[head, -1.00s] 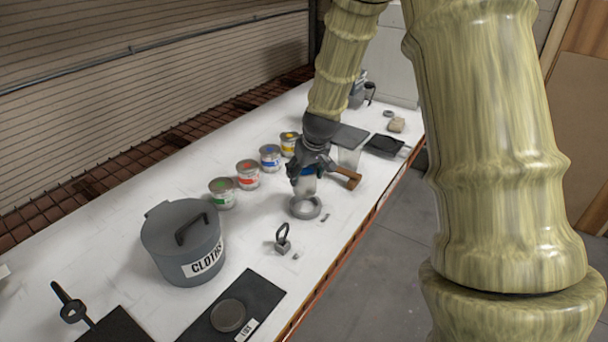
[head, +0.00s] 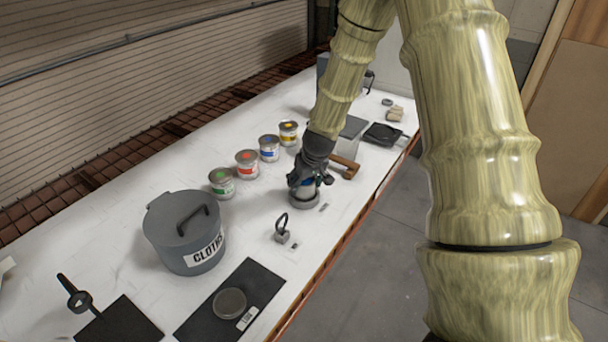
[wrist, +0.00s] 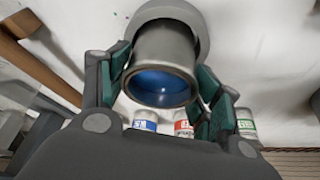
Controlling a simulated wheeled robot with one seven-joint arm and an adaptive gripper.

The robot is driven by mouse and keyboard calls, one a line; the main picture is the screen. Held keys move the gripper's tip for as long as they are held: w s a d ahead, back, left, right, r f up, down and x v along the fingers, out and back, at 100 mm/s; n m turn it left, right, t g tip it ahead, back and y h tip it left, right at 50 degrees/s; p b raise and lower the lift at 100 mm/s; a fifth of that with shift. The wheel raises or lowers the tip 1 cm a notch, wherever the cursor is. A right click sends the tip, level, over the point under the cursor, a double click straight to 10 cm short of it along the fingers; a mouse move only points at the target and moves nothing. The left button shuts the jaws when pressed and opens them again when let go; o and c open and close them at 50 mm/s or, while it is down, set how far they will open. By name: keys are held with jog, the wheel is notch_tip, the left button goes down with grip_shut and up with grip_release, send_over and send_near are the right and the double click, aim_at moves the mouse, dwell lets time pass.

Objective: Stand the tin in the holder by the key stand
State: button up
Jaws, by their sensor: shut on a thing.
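My gripper (head: 308,182) points down and is shut on a grey tin (wrist: 165,50). The tin is upright, and its blue inside or top (wrist: 160,85) faces the wrist camera between the two finger pads. The holder, a grey ring (head: 305,204), is on the white bench directly under the tin; it also shows around the tin's far end in the wrist view (wrist: 200,22). The tin's base is at the ring, but I cannot tell if it rests on the bottom. The key stand (head: 282,232), a small block with a dark loop, is nearer the camera.
Several paint tins, green (head: 222,184), red (head: 247,165), blue (head: 269,149) and yellow (head: 288,134), stand in a row to the left. A CLOTHS bin (head: 180,235) is nearer. A wooden-handled tool (head: 345,168) lies just right of my gripper. The bench's front edge is close on the right.

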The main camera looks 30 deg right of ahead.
jog(key=shift+f, duration=0.1)
dwell(0.3)
jog(key=o, duration=1.3)
jog(key=shift+r, duration=0.2)
jog(key=shift+s+r+b, duration=0.2)
jog(key=shift+r+b, duration=0.1)
jog(key=shift+r, duration=0.25)
jog(key=b+v, duration=0.2)
jog(key=v, duration=0.8)
jog(key=shift+s+r, duration=0.25)
jog(key=shift+s, duration=0.05)
jog(key=shift+a, duration=0.1)
